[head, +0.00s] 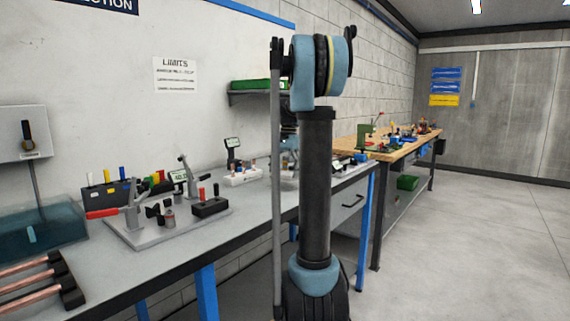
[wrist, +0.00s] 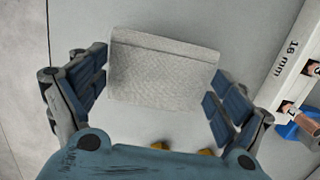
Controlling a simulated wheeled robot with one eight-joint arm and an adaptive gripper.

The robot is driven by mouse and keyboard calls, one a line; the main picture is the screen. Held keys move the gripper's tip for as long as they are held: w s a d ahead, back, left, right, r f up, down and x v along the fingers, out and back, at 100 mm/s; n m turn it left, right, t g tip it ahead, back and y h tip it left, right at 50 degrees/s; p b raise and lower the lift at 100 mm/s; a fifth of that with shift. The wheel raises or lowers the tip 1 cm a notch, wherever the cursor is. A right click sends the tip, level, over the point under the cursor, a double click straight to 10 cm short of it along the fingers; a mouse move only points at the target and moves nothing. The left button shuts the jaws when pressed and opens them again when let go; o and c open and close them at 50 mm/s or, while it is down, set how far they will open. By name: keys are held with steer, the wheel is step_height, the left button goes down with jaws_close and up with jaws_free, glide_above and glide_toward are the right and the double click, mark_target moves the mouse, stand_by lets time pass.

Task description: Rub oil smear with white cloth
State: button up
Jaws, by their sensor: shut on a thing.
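The white cloth (wrist: 162,65), a folded pale grey-white pad with a woven texture, is between the fingers of my gripper (wrist: 161,82) in the wrist view. My gripper is shut on it, with dark blue finger pads at its left and right sides. The cloth is over a light grey bench surface (wrist: 240,30); I cannot tell whether it touches it. No oil smear shows in either view; it may be under the cloth. In the head view my own arm hides the gripper and cloth.
In the wrist view a white rack marked 16 mm (wrist: 289,72) stands close on the right. In the head view the grey bench (head: 245,205) bears a clamp fixture (head: 140,225) and copper tubes (head: 28,285). A wooden-topped bench (head: 385,150) is beyond; the floor at right is clear.

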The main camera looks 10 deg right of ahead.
steer(key=shift+r, duration=2.15)
steer(key=shift+a, duration=0.2)
